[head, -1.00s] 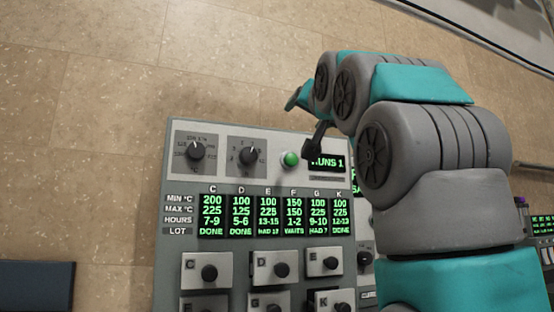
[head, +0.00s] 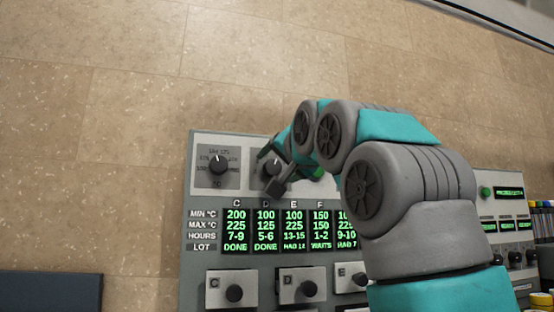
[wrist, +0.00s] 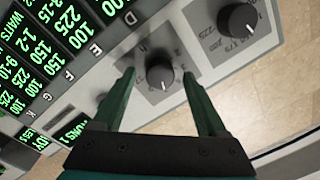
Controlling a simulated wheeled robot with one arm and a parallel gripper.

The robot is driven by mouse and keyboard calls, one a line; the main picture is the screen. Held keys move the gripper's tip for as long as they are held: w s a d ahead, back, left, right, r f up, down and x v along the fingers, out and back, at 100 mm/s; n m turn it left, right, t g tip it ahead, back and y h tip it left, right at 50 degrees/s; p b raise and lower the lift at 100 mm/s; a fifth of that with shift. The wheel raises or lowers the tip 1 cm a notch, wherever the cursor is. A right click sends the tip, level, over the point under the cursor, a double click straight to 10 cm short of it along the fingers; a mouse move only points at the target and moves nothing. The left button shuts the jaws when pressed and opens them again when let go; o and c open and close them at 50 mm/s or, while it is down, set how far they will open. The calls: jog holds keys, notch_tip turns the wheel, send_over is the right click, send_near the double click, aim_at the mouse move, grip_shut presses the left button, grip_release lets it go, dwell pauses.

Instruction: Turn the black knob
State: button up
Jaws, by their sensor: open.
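Two black dial knobs sit at the top of the grey press panel (head: 200,258). The left knob (head: 219,164) is clear of my arm, and it shows at the upper right in the wrist view (wrist: 238,18). The right knob (head: 271,166) is partly behind my gripper (head: 276,184) in the head view. In the wrist view this right knob (wrist: 160,76) lies between the two fingertips of my gripper (wrist: 158,74), with a gap on each side. The fingers are open and hold nothing. Whether the tips reach knob depth is hard to tell.
Green number displays (head: 250,230) are below the knobs, with small black-knobbed drawers (head: 234,293) under them. My arm hides the panel's right part. Another panel with a green button (head: 485,192) stands at the right. Tiled floor (head: 130,120) lies beyond.

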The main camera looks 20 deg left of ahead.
jog(key=shift+w, duration=0.1)
grip_shut()
dwell(0.6)
